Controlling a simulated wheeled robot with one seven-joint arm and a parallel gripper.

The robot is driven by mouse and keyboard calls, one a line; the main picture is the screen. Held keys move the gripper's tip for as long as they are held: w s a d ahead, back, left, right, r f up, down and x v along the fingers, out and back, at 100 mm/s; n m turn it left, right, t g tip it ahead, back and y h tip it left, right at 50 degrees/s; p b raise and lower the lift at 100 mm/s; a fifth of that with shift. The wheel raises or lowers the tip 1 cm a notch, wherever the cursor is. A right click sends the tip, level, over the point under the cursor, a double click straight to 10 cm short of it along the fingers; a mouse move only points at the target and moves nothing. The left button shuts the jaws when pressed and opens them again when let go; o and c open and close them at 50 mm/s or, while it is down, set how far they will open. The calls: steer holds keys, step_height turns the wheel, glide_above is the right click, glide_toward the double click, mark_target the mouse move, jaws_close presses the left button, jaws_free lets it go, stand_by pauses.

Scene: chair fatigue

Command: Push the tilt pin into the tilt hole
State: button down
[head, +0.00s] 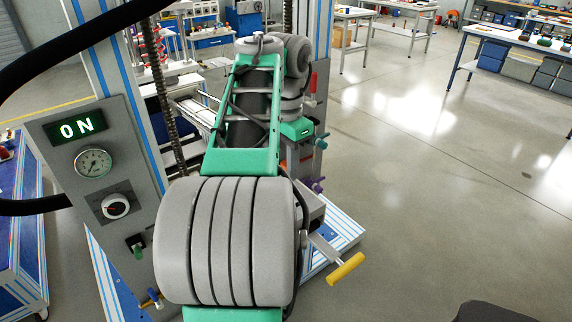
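My green and grey arm fills the middle of the head view and covers much of the machine. What looks like its far end is a small green block; the gripper's fingers are hidden, so I cannot tell whether they are open or shut. Several coloured handles show around the machine: a teal knob (321,141) close to the right of that block, a purple knob (317,185) below it, and a yellow handle (345,269) on a metal rod at lower right. I cannot tell which is the tilt pin. The tilt hole is not visible.
Green (137,252) and blue (151,298) knobs sit below. Open floor (440,190) lies right; workbenches (515,38) stand behind.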

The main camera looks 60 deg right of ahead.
steer(key=shift+f, duration=0.15)
stand_by(0.5)
steer(key=shift+f+b, duration=0.35)
steer(key=shift+b, duration=0.15)
steer(key=shift+f+b, duration=2.35)
steer(key=shift+b, duration=0.05)
steer(key=c, duration=1)
jaws_free()
steer(key=shift+c, duration=0.2)
steer(key=shift+r, duration=0.1)
step_height(320, 180, up, 8)
steer(key=p, duration=0.7)
